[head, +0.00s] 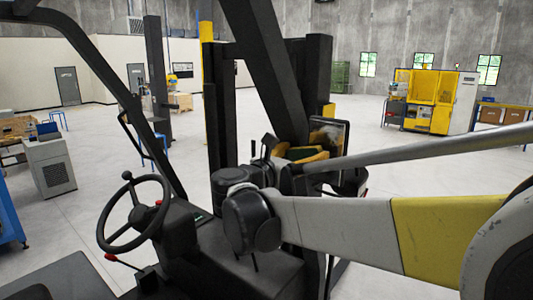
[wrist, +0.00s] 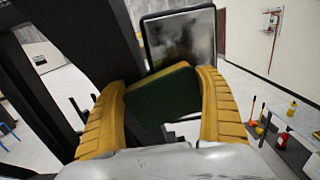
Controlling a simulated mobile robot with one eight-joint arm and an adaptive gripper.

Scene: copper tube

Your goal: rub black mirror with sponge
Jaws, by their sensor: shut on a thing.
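The black-framed mirror (wrist: 180,38) stands upright just beyond my gripper in the wrist view. Its grey face looks smudged with dark patches. In the head view the mirror (head: 342,132) shows beside the forklift's mast, partly hidden by my arm. My gripper (wrist: 163,84) has its two yellow fingers shut on a sponge (wrist: 160,97), green on its broad face with a yellowish edge. The sponge overlaps the mirror's lower part in the wrist view; I cannot tell whether they touch. In the head view my gripper (head: 303,154) is at the mirror's left side, largely behind my wrist.
The forklift's dark posts (head: 265,65) stand close to the left of the mirror. Its steering wheel (head: 134,214) is at the front left. A shelf with bottles (wrist: 290,135) shows at the right of the wrist view. Open floor (head: 420,160) lies beyond to the right.

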